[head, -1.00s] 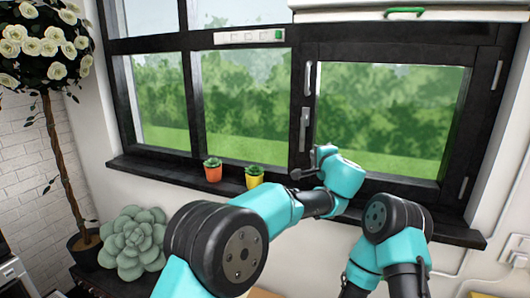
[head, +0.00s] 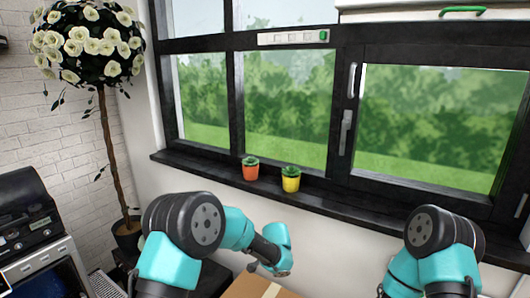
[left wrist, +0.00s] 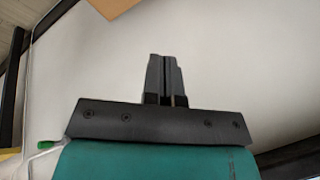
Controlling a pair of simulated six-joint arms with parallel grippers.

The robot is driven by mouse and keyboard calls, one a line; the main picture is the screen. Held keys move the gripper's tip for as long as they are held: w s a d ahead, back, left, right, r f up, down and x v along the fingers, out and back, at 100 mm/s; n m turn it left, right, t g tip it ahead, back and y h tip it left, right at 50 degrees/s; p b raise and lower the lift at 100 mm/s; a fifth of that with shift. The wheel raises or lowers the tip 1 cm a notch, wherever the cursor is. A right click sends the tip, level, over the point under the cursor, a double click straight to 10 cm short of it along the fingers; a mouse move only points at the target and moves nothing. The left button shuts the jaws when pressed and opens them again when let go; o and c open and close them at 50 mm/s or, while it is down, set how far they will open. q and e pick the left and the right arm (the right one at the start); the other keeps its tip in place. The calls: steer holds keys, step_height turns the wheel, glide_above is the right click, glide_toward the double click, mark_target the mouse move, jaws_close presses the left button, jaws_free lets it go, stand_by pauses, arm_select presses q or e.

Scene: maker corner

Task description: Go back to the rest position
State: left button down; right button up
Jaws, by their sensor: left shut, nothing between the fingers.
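My left arm comes in from the lower left in the head view, its teal wrist low in front of the wall below the window sill. In the left wrist view my left gripper (left wrist: 165,62) is shut, its two dark fingers together with nothing between them. It is apart from the window and the pots, with a plain pale surface behind it. My right arm stands at the lower right of the head view, bent downward. My right gripper is out of the frame.
The window (head: 430,125) is closed, its handle (head: 346,132) upright. An orange pot (head: 250,172) and a yellow pot (head: 291,183) stand on the black sill (head: 330,205). A cardboard box (head: 245,290) lies below my left wrist. A flowering tree (head: 108,140) and black machine (head: 25,212) stand left.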

arm_select(q)
steer(key=s+a+f+n+g+h, duration=0.35)
steer(key=s+a+f+n, duration=0.25)
steer(key=s+a+f, duration=0.9)
steer(key=s+a+f+n, duration=0.1)
steer(key=s+a+n, duration=0.3)
steer(key=s, duration=0.6)
steer(key=s+a+f+n, duration=0.2)
steer(key=s+a+n, duration=0.3)
steer(key=s, duration=0.5)
steer(key=a, duration=0.2)
steer(key=shift+s+a, duration=0.2)
steer(key=shift+a, duration=0.1)
steer(key=shift+f, duration=0.1)
